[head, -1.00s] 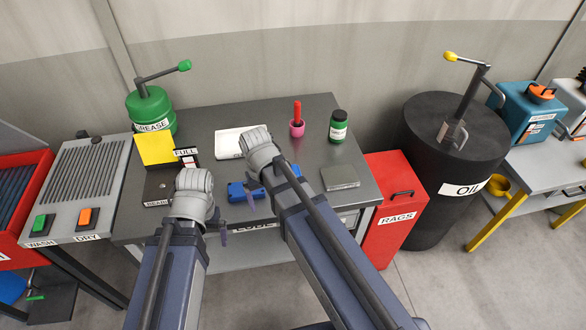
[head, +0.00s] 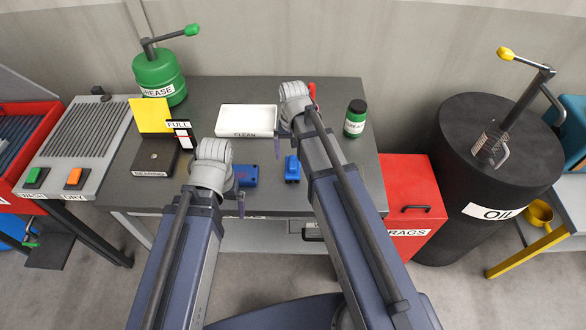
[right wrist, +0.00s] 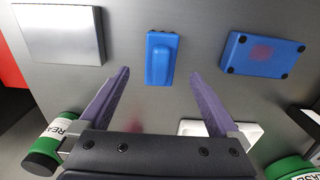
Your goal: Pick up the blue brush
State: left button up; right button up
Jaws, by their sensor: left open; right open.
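The blue brush (head: 292,169) lies on the dark grey table (head: 205,97), right of a blue box (head: 246,175). In the right wrist view the brush (right wrist: 160,58) is a blue block with dark tufts at its far end. It lies just beyond and between the open fingertips of my right gripper (right wrist: 160,76), with nothing between them. In the head view my right gripper (head: 279,148) is above the table behind the brush, mostly hidden by its wrist. My left gripper (head: 240,203) is open near the table's front edge, left of the brush, partly hidden by its arm.
The blue box (right wrist: 262,55) has a reddish patch and black feet. A green grease pump (head: 159,75) stands behind left; a red rags bin (head: 412,195) stands right.

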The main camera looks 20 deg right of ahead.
aim_at(293, 161)
notch_tip(293, 161, down, 2)
jog(key=shift+d+f+b, duration=0.1)
jog(key=shift+b, duration=0.5)
notch_tip(293, 161, down, 5)
jog(key=b, duration=0.5)
jog(key=shift+w, duration=0.1)
grip_shut()
